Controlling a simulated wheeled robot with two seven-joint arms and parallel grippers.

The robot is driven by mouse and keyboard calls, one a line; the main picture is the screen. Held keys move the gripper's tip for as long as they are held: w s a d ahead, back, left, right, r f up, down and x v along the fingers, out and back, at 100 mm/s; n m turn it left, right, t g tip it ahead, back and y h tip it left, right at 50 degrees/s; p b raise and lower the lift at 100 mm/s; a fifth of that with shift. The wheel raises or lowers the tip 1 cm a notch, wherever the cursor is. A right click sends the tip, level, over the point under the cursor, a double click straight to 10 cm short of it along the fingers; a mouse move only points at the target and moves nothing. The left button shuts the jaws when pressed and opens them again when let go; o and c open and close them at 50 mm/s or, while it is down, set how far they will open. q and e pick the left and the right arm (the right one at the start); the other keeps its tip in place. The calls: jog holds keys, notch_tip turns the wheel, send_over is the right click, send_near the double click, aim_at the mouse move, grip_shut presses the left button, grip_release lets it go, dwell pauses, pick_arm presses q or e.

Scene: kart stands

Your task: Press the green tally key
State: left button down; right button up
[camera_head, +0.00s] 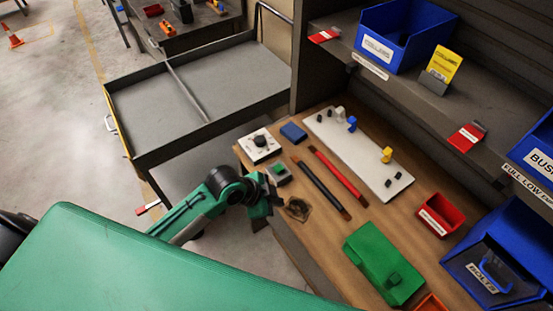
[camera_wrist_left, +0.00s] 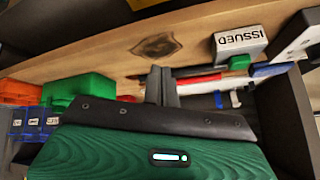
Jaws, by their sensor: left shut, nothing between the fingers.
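The green tally key (camera_head: 281,170) sits on a small grey box near the front left edge of the wooden bench. In the left wrist view a grey box labelled "ISSUED" (camera_wrist_left: 240,42) shows at the upper right, and I cannot clearly make out the key's face there. My left gripper (camera_head: 274,201) is at the bench's front edge, just nearer than the key box and apart from it. Its fingers also show in the left wrist view (camera_wrist_left: 161,84), shut together and empty. My right gripper is not in view.
Behind the key stand a white dial box (camera_head: 260,145) and a blue block (camera_head: 293,132). Black (camera_head: 320,188) and red (camera_head: 338,173) bars lie to the right, before a white board (camera_head: 355,150). A dark stain (camera_head: 297,208) marks the bench. A green case (camera_head: 384,264) lies farther right.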

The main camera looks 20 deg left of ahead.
pick_arm(q)
jog(key=w+r+m+h, duration=0.1)
jog(key=w+r+m, duration=0.3)
jog(key=w, duration=0.1)
notch_tip(320, 180, up, 5)
jog(key=m+h, duration=0.1)
jog(key=m, duration=0.3)
send_over(275, 168)
jog(key=shift+a+r, duration=0.1)
jog(key=shift+r, duration=0.1)
jog(key=shift+f, duration=0.15)
notch_tip(275, 168, down, 9)
jog(key=b, duration=0.5)
jog(key=shift+r+b, duration=0.2)
jog(key=shift+b, duration=0.2)
dwell(1.0)
jog(key=shift+f+b, duration=0.35)
jog(key=shift+f, duration=0.05)
